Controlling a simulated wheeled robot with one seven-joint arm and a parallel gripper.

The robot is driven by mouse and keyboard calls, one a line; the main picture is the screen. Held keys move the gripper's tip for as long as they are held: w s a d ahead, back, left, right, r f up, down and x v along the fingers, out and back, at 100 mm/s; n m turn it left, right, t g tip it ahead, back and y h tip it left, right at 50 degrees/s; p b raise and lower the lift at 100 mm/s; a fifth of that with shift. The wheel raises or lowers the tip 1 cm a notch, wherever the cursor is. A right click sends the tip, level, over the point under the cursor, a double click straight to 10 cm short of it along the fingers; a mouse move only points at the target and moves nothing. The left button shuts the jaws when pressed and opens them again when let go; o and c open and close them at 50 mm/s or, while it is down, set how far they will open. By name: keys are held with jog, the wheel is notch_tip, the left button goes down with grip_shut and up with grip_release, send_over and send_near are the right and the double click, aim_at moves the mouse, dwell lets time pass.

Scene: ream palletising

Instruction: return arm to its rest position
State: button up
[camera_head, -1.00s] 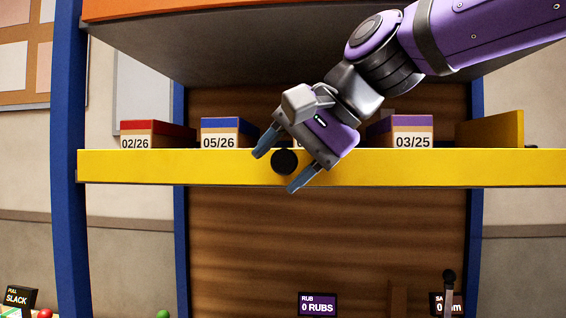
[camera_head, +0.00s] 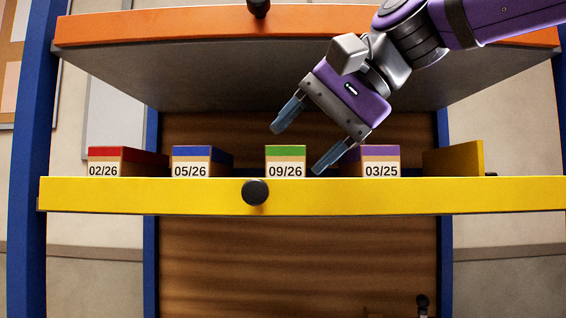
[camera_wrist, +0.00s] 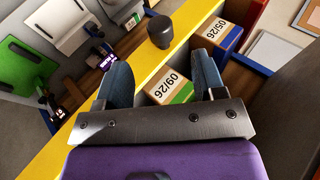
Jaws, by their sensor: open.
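My gripper (camera_head: 301,147) is open and empty in the head view, in front of the shelf and tilted down to the left. Its fingertips are near the green-topped box 09/26 (camera_head: 285,167), which sits on the yellow shelf (camera_head: 360,197). In the wrist view my gripper (camera_wrist: 160,75) shows both fingers apart with nothing held between them. Beyond them are the 09/26 box (camera_wrist: 170,86) and a black round knob (camera_wrist: 160,32) on the yellow beam.
A red-topped box 02/26 (camera_head: 104,169), a blue-topped box 05/26 (camera_head: 190,169) and a purple-topped box 03/25 (camera_head: 380,169) stand on the same shelf. An orange shelf (camera_head: 170,31) overhangs above. Blue posts (camera_head: 30,160) flank the rack.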

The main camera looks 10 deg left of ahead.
jog(key=shift+d+r, duration=0.35)
jog(key=shift+d, duration=0.05)
jog(key=w+d+f+m+t+h, duration=0.1)
jog(key=d+f+t+h, duration=0.1)
jog(key=d+f, duration=0.6)
jog(key=w+d+f+t+h, duration=0.1)
jog(key=d+f+h, duration=0.15)
jog(key=d, duration=0.95)
jog(key=s+d+f+h, duration=0.2)
jog(key=s+d+f, duration=0.2)
jog(key=d+f, duration=0.4)
jog(key=s+d+f+t+h, duration=0.1)
jog(key=s+d+f+h, duration=0.2)
jog(key=s+d+f, duration=0.2)
jog(key=d+f, duration=0.3)
jog(key=f, duration=0.1)
jog(key=shift+d, duration=0.35)
